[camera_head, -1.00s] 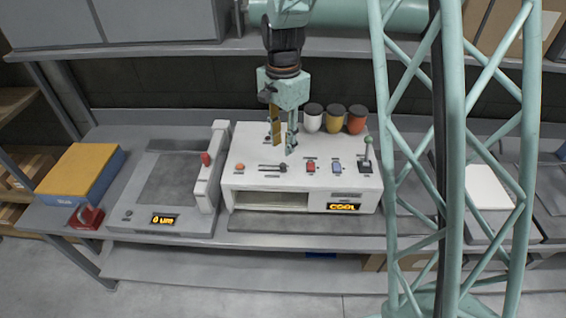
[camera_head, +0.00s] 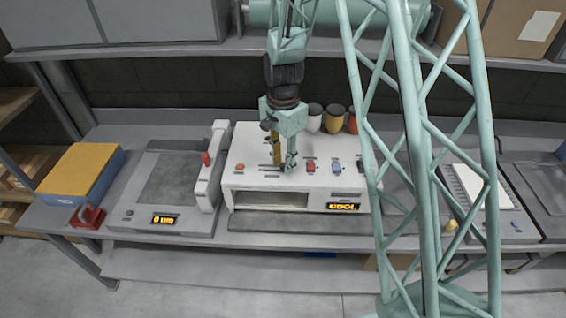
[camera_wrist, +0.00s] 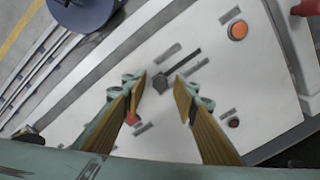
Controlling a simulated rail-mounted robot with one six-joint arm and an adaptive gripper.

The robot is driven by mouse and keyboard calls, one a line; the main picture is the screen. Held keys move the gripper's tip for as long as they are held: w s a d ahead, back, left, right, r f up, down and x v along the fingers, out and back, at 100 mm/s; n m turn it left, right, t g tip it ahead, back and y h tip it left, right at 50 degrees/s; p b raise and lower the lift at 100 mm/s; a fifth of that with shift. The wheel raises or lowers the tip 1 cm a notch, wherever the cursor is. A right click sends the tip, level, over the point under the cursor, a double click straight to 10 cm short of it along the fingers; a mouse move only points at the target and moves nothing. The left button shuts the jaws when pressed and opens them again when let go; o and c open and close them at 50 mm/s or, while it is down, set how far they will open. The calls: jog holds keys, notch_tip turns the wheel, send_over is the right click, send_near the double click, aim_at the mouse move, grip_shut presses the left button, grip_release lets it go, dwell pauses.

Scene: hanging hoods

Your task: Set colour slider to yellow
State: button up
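The white machine (camera_head: 262,180) stands on the bench with its colour slider (camera_wrist: 182,67), a dark slot with a dark knob (camera_wrist: 159,82). In the wrist view the knob is at the slot's end away from the round orange button (camera_wrist: 238,30). My gripper (camera_wrist: 160,80) is open, its two yellow-padded fingers on either side of the knob with gaps visible. In the head view my gripper (camera_head: 283,168) points down over the machine's top and hides part of the slider. I cannot tell whether a finger touches the knob. No colour marking on the slider is legible.
A red switch (camera_head: 311,167) and a blue switch (camera_head: 336,168) sit right of the slider. White, yellow and orange canisters stand behind; the yellow one (camera_head: 334,118) is clear. A scale-like device (camera_head: 165,185) stands left. My lattice column covers the machine's right end.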

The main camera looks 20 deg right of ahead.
jog(key=shift+f, duration=0.15)
grip_shut()
dwell(0.4)
